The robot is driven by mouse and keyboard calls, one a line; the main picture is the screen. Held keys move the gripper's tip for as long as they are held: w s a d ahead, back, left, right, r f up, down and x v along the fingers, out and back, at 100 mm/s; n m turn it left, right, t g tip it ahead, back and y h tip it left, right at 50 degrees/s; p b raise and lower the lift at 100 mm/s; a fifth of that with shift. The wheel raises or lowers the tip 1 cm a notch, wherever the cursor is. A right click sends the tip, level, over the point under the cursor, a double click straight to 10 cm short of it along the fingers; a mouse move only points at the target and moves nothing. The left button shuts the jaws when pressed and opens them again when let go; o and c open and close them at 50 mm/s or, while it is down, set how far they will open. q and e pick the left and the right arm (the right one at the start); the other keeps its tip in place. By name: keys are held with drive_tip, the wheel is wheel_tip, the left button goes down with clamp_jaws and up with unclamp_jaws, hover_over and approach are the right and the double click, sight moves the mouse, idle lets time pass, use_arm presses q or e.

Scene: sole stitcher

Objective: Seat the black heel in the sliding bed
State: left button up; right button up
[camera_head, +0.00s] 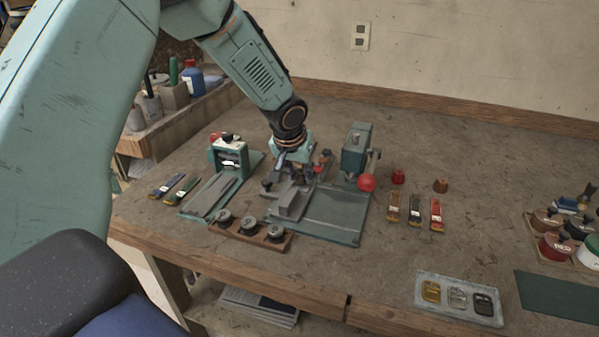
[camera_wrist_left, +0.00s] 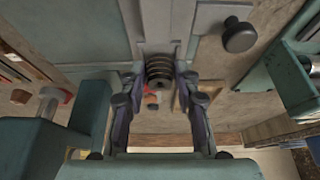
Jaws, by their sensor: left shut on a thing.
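My left gripper (camera_head: 292,170) reaches down over the machine in the middle of the bench. In the left wrist view its two fingers (camera_wrist_left: 160,80) are closed on the sides of a dark, ringed, round piece, the black heel (camera_wrist_left: 159,72). In the head view the heel is too small and covered to make out. A grey block that looks like the sliding bed (camera_head: 292,204) lies just in front of the gripper on a teal base plate (camera_head: 335,215). I cannot tell whether the heel touches the bed. My right gripper is not in view.
A red heel (camera_head: 398,176) and a brown heel (camera_head: 441,186) stand to the right. A teal post (camera_head: 355,152) with a red ball knob (camera_head: 367,183) stands close beside the gripper. A wooden rack (camera_head: 236,233) and a small press (camera_head: 229,156) are to the left.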

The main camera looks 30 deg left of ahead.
use_arm(q)
drive_tip(key=shift+w+f, duration=0.1)
drive_tip(key=shift+f, duration=0.15)
idle(0.3)
drive_tip(key=shift+f+b, duration=0.3)
drive_tip(key=shift+b, duration=0.1)
drive_tip(key=o, duration=0.8)
drive_tip(key=shift+c, duration=0.2)
drive_tip(key=shift+r, duration=0.15)
drive_tip(key=shift+p+v, duration=1.55)
drive_tip(key=shift+v, duration=3.9)
